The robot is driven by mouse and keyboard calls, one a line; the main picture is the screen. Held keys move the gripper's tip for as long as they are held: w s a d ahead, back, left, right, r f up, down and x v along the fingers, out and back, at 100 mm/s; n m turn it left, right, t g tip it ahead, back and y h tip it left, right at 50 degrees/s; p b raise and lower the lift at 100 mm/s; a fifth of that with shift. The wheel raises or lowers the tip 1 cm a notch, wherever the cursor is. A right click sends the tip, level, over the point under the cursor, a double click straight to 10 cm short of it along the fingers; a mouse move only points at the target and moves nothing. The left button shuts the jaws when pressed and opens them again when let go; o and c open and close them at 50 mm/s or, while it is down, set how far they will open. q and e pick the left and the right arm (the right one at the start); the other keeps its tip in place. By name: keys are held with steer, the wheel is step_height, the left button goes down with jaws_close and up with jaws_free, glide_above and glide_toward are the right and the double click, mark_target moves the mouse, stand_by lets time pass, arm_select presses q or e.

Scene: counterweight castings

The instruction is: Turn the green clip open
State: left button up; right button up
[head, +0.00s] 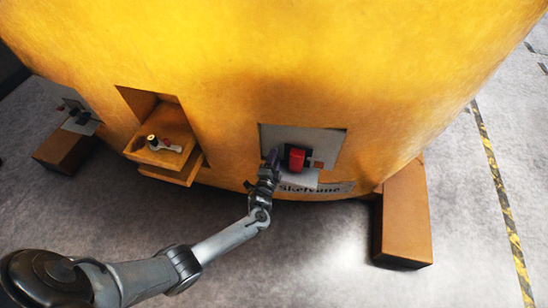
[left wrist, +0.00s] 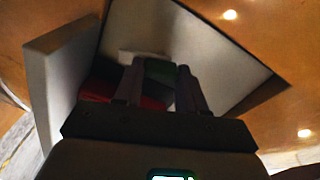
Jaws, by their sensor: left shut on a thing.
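The green clip (left wrist: 159,70) shows in the left wrist view between the two fingers of my left gripper (left wrist: 160,86), in front of a pale panel (left wrist: 205,45). My left gripper (head: 272,160) is shut on it. In the head view the gripper is at the left part of the recessed pale panel (head: 320,141), and the clip is hidden behind the fingers. A red block (head: 295,158) is just right of the gripper. Part of a red thing (left wrist: 150,103) shows low behind the fingers in the left wrist view. My right gripper is not in view.
The panel sits in a large yellow casting (head: 240,70), above a name plate (head: 330,188). An open niche with a ledge (head: 150,156) and a small lever is to the left. Brown blocks (head: 405,220) stand at the casting's base. Grey floor is clear in front.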

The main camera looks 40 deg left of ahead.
arm_select(q)
steer(key=shift+m+p, duration=0.3)
steer(key=shift+m, duration=1.4)
steer(key=o, duration=1.1)
steer(key=shift+c, duration=0.2)
steer(key=p+v, duration=0.3)
steer(key=v, duration=0.8)
steer(key=shift+p, duration=0.3)
